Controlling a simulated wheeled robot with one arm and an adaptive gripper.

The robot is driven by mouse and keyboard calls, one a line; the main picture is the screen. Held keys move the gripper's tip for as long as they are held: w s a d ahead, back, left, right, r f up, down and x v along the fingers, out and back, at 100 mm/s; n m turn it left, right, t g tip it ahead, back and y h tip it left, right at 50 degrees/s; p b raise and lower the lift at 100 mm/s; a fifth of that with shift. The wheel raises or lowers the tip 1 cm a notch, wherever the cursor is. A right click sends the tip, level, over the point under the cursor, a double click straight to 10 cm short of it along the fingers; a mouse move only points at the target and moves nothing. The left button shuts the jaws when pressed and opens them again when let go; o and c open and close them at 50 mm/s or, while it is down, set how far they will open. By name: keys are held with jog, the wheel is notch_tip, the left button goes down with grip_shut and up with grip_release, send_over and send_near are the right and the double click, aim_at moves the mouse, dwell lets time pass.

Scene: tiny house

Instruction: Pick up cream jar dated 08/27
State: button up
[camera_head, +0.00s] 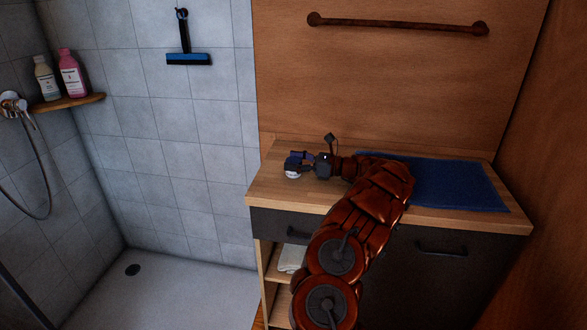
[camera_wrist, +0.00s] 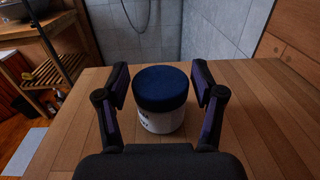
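The cream jar (camera_wrist: 160,104) stands upright on the wooden counter, with a dark blue lid and a white body. In the wrist view it sits between the two fingers of my gripper (camera_wrist: 159,88), with a gap visible on each side. The date on the jar cannot be read; only part of some dark print shows low on its body. In the head view my gripper (camera_head: 299,164) is low over the left end of the counter, around the jar (camera_head: 292,175), which is mostly hidden by the fingers.
A blue mat (camera_head: 455,184) lies on the right of the wooden counter (camera_head: 272,186). A wooden wall with a rail (camera_head: 395,24) rises behind it. The tiled shower is at the left, with two bottles on a shelf (camera_head: 68,103). The counter's left edge is close to the jar.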

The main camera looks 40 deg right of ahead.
jog(key=c, duration=0.9)
